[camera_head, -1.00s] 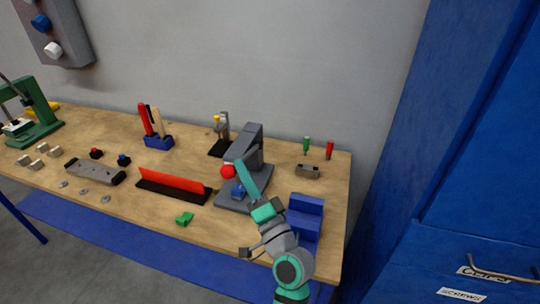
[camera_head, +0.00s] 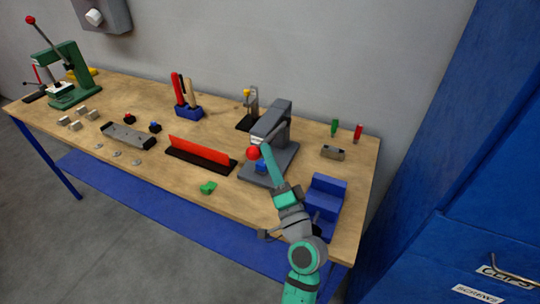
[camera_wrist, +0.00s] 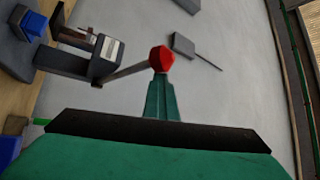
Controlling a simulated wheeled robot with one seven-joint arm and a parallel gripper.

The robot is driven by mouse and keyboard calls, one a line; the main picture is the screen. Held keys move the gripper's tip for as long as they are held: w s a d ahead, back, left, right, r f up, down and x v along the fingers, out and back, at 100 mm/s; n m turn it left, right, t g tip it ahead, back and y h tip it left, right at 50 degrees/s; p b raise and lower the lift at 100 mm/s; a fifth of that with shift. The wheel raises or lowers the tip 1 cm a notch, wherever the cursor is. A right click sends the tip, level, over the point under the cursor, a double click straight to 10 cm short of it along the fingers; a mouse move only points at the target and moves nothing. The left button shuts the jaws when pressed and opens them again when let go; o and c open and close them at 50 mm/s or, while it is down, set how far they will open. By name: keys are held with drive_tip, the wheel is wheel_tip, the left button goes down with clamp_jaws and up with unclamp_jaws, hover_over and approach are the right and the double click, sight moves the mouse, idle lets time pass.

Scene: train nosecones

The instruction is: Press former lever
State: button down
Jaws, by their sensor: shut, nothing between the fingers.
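The former (camera_head: 272,127) is a grey machine on a grey base at the right part of the wooden bench. Its thin lever ends in a red ball knob (camera_head: 253,153), which hangs low in front of the machine near a blue block (camera_head: 261,167) on the base. My gripper (camera_head: 265,148) is shut and empty, with its teal fingertips right beside the knob. In the wrist view the red knob (camera_wrist: 161,58) sits just beyond the tips of my gripper (camera_wrist: 160,85); I cannot tell whether they touch. The lever rod (camera_wrist: 125,73) runs left to the former.
A blue stepped block (camera_head: 325,193) stands right of my arm. A red bar on a black base (camera_head: 200,150) and a green piece (camera_head: 208,188) lie left of it. A green press (camera_head: 68,80) stands far left. Blue cabinets (camera_head: 440,130) are at the right.

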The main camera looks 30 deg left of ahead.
drive_tip(key=shift+s+a+f+g, duration=0.15)
drive_tip(key=shift+a+f+g, duration=0.25)
drive_tip(key=shift+a+f, duration=0.15)
wheel_tip(320, 180, up, 4)
drive_tip(key=w+d, duration=0.2)
drive_tip(key=d, duration=0.1)
drive_tip(key=s+d+f, duration=0.2)
drive_tip(key=d+f, duration=0.4)
drive_tip(key=d, duration=0.1)
drive_tip(key=shift+t, duration=0.4)
drive_tip(key=shift+w+f, duration=0.1)
